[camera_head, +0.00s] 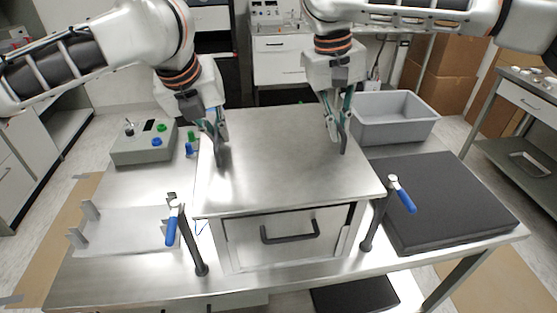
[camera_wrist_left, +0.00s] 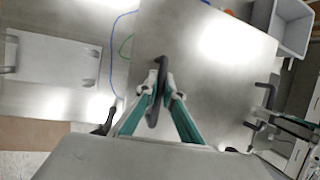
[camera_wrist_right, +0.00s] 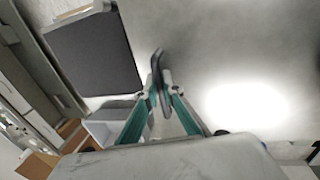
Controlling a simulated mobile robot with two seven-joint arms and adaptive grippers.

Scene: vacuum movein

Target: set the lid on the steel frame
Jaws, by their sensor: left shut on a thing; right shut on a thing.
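The lid (camera_head: 285,165) is a flat, bare steel plate with a dark upright handle on its left and right sides. It lies level over the steel frame (camera_head: 338,245), a box with a black pull handle on its front. The lid's front edge overhangs the frame; I cannot tell whether they touch. My left gripper (camera_head: 219,145) is shut on the lid's left handle (camera_wrist_left: 154,108). My right gripper (camera_head: 341,130) is shut on the lid's right handle (camera_wrist_right: 159,75). The lid hides the frame's top.
Toggle clamps with blue levers stand at front left (camera_head: 173,224) and front right (camera_head: 403,196), close to the frame. A control box (camera_head: 140,148) sits at left, a black slab (camera_head: 440,200) at right, and a grey bin (camera_head: 395,125) behind it.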

